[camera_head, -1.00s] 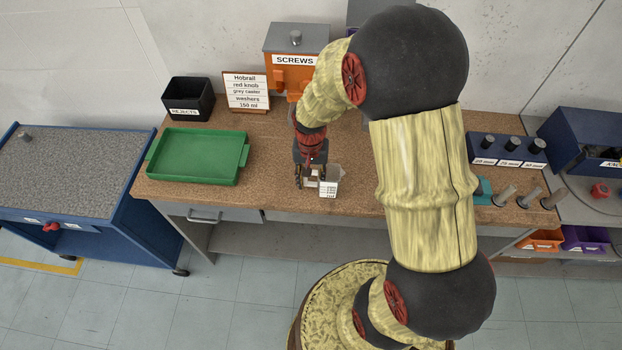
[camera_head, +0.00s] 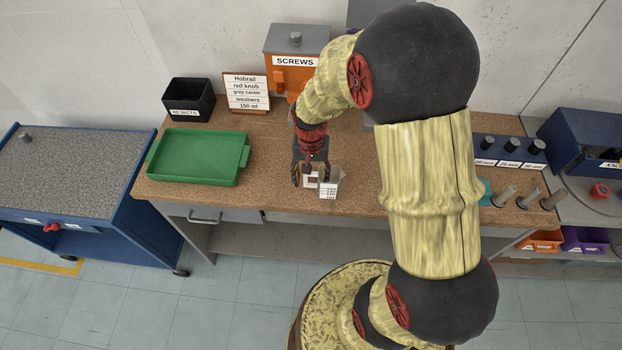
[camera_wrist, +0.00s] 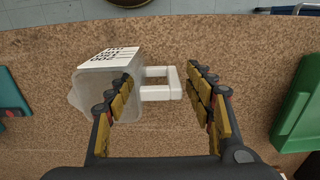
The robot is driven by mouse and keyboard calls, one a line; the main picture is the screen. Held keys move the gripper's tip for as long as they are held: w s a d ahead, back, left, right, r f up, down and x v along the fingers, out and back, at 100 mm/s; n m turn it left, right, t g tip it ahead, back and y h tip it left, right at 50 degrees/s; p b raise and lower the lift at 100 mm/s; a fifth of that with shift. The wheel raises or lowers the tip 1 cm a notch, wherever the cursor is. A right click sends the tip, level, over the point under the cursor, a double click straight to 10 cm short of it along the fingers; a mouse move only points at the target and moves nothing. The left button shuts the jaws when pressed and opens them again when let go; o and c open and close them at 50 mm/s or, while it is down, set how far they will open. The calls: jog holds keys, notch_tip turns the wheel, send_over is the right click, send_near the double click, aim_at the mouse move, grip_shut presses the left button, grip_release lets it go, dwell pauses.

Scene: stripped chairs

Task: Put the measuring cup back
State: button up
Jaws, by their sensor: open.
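The measuring cup (camera_wrist: 108,85) is translucent, with a white marked scale panel and a square white handle (camera_wrist: 161,83). It stands on the cork-brown bench (camera_head: 270,172) near the front edge; it also shows in the head view (camera_head: 329,188). My gripper (camera_wrist: 165,100) is open and pointed down over the bench at the cup. In the wrist view the handle lies between my two fingers, and the left finger overlaps the cup's body. In the head view my gripper (camera_head: 311,180) is just left of the cup. I cannot tell whether a finger touches it.
A green tray (camera_head: 197,131) lies on the left of the bench, with a black REJECTS bin (camera_head: 189,88) behind it. A sign card (camera_head: 246,97) and an orange SCREWS dispenser (camera_head: 292,75) stand at the back. Posts (camera_head: 528,197) stand at the right. Bench between tray and cup is clear.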

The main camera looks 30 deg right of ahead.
notch_tip(320, 180, up, 10)
jog(key=shift+p, duration=0.75)
jog(key=s+a+r+n+t, duration=0.2)
jog(key=s+a+r+n, duration=0.1)
jog(key=s+r, duration=0.4)
jog(key=s+a+r+n+t, duration=0.3)
jog(key=s+r, duration=0.5)
jog(key=r, duration=0.4)
jog(key=shift+s+a+r+n+t, duration=0.2)
jog(key=shift+a+r+n+t, duration=0.15)
jog(key=shift+a, duration=0.45)
jog(key=shift+f, duration=0.2)
notch_tip(320, 180, down, 4)
jog(key=b, duration=0.4)
jog(key=shift+f+b, duration=0.25)
jog(key=shift+b, duration=0.15)
jog(key=shift+c, duration=0.3)
